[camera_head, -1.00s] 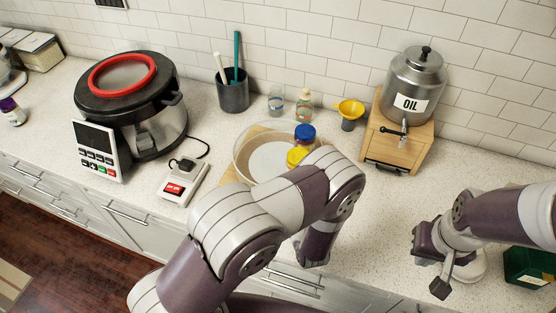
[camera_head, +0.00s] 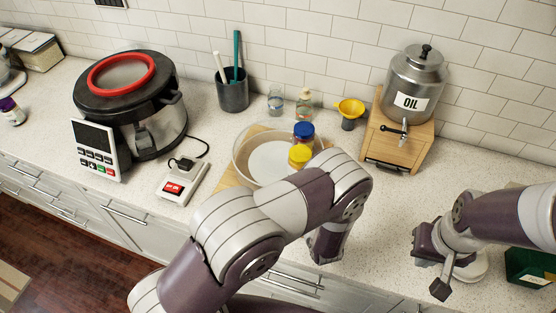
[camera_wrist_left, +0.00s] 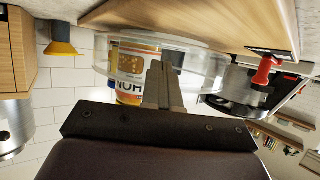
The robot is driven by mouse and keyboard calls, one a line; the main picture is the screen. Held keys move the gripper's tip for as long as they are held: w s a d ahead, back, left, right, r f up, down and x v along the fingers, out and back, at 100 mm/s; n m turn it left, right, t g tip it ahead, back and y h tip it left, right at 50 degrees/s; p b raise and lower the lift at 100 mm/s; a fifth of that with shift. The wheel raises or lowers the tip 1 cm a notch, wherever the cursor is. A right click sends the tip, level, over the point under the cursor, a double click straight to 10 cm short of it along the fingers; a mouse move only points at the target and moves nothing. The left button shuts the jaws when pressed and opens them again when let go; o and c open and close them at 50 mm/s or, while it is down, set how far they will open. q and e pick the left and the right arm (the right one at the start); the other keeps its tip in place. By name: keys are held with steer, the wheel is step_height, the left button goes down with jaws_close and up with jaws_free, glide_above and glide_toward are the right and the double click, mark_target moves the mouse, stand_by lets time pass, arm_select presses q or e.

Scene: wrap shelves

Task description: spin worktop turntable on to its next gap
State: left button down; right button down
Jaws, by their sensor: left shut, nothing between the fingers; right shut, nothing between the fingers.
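The turntable is a round tray with a clear rim (camera_head: 236,160) on the worktop, holding a blue-lidded jar (camera_head: 304,130) and a yellow-lidded jar (camera_head: 300,155). My left arm covers its front right part. In the left wrist view, the turntable's clear rim (camera_wrist_left: 205,68) and a labelled jar (camera_wrist_left: 130,65) appear upside down behind my left gripper (camera_wrist_left: 163,75). Its fingers are shut and empty, close to the rim; I cannot tell whether they touch it. In the head view, my arm hides that gripper. My right gripper (camera_head: 440,288) is shut and empty at the lower right.
A wooden board (camera_head: 228,178) lies under the turntable. The oil dispenser (camera_head: 415,85) on its wooden stand (camera_head: 402,150), a yellow funnel (camera_head: 349,107) and a utensil cup (camera_head: 233,95) stand behind. A large pot (camera_head: 160,125) and a red-switched box (camera_head: 180,181) are left. A green box (camera_head: 530,267) is right.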

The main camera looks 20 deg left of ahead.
arm_select(q)
steer(key=shift+w+d, duration=0.1)
steer(key=shift+w, duration=0.05)
steer(key=shift+s+d, duration=0.65)
steer(key=shift+s, duration=0.1)
steer(key=shift+s+d, duration=0.45)
steer(key=shift+s, duration=0.15)
steer(key=shift+w+a, duration=0.1)
